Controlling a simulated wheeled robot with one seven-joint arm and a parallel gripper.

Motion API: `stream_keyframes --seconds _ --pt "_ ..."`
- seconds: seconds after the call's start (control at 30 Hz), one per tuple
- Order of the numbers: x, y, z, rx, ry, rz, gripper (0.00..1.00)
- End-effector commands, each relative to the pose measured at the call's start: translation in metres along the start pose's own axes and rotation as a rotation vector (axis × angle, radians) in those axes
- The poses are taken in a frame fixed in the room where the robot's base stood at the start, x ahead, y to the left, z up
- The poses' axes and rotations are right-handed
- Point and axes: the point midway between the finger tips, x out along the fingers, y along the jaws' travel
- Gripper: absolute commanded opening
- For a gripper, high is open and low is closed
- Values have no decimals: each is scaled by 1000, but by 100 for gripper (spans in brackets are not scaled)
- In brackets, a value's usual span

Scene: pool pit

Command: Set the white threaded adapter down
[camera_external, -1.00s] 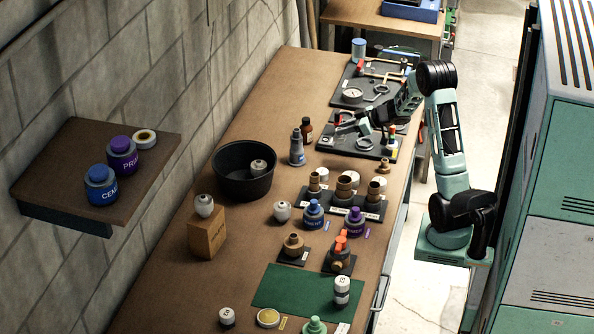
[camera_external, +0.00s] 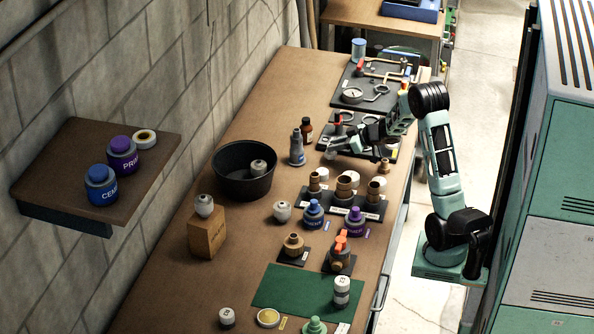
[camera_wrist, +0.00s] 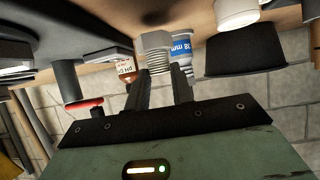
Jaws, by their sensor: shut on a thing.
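The white threaded adapter (camera_wrist: 155,45) is held between the two dark fingers of my gripper (camera_wrist: 160,92) in the wrist view. Its hex collar and ribbed thread show past the fingertips. In the external view my gripper (camera_external: 331,148) is low over the far half of the bench, just right of the grey bottle. The adapter is too small there to make out clearly. I cannot tell whether it touches the bench.
A grey bottle (camera_external: 297,148) and an amber bottle (camera_external: 306,130) stand close left of my gripper. A black bucket (camera_external: 232,187) stands further left. Brass fittings on a dark stand (camera_external: 345,209) are nearer the camera. A tool board (camera_external: 376,80) lies behind.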

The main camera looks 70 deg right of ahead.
Motion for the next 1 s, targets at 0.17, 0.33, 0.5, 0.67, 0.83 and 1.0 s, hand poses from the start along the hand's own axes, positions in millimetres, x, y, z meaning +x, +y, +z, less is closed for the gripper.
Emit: stream_keyframes --seconds 0.17,0.33,0.5,0.67,0.83,1.0 --pt "10 0 19 2 0 0 1" --pt "9 0 17 1 1 0 1" --pt "11 0 21 1 0 0 1" --pt "11 0 20 0 0 0 45" --pt "11 0 20 0 0 0 45" --pt "4 0 16 1 0 1 45"
